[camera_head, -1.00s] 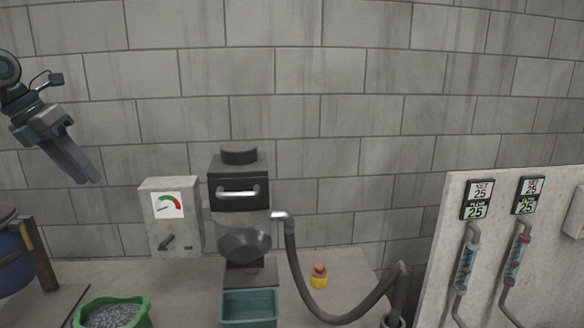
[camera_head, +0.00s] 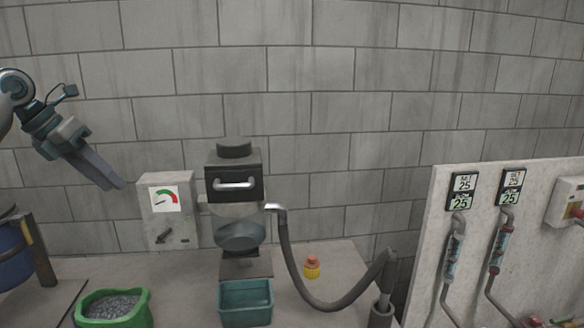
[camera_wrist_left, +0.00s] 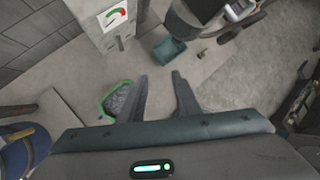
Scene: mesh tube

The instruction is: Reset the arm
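My left gripper (camera_head: 119,184) is raised at the left of the head view, in front of the block wall and up and left of the gauge box (camera_head: 167,210). In the left wrist view its two fingers (camera_wrist_left: 160,80) stand apart with nothing between them. It is clear of everything on the counter. My right gripper is in neither view.
A dark machine (camera_head: 236,185) with a clear bowl and grey hose (camera_head: 330,303) stands mid-counter. A teal bin (camera_head: 246,303), a green basin (camera_head: 113,308) of grey pieces and a yellow-orange bottle (camera_head: 311,268) stand nearby. A panel (camera_head: 480,240) with gauges is at right.

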